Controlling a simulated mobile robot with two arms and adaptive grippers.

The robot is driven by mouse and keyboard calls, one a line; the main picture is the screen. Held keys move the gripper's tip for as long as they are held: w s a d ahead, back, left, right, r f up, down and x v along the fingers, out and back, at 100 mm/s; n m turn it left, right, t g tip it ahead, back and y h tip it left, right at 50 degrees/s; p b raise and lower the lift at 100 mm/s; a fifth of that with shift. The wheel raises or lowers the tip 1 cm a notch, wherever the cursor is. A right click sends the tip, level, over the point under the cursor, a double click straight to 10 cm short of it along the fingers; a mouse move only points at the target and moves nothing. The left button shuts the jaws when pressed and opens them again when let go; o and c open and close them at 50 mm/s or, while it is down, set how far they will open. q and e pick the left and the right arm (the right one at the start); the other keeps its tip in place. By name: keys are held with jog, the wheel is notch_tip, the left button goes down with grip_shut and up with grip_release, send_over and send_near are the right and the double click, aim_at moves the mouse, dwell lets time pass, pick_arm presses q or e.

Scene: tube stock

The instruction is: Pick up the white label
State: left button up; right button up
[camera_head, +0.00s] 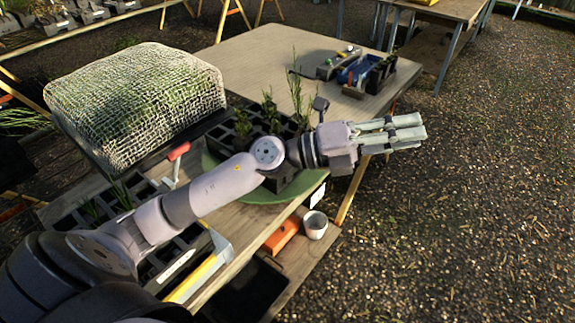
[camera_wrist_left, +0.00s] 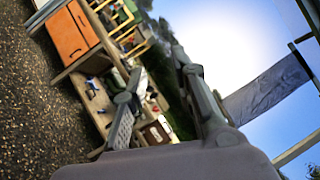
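A small white rectangle (camera_head: 317,195), which looks like the white label, is at the front edge of the wooden table in the head view, just above a white cup (camera_head: 314,226). It is too small to read. My left gripper (camera_head: 420,127) is stretched out to the right, beyond the table edge and above the gravel, apart from the white rectangle. Its two fingers stand apart with nothing between them in the left wrist view (camera_wrist_left: 158,68). I cannot make out the label in the wrist view. My right gripper is not in view.
A plant tray (camera_head: 243,113) on a green mat (camera_head: 262,194) lies beneath my left arm. A mesh-covered block (camera_head: 135,95) stands at left. A blue container (camera_head: 356,72) sits at the table's back right. Gravel right of the table is clear.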

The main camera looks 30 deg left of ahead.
pick_arm(q)
jog(key=w+a+f+m+g+y, duration=0.2)
jog(key=a+f+m+g+y, duration=0.35)
jog(key=a+f+y, duration=0.2)
jog(key=a+f+n+g+y, duration=0.15)
jog(key=a+y, duration=0.85)
jog(key=a, duration=1.3)
jog(key=p+x, duration=0.1)
jog(key=x, duration=0.4)
jog(key=w+p+x, duration=0.1)
jog(key=p+x, duration=0.1)
jog(key=x, duration=0.3)
jog(key=d+p+x, duration=0.1)
jog(key=p+x, duration=0.1)
jog(key=x, duration=0.3)
jog(key=shift+w+d, duration=0.1)
jog(key=shift+w, duration=0.4)
jog(key=shift+w+f, duration=0.15)
jog(key=shift+f, duration=0.3)
jog(key=shift+t, duration=0.3)
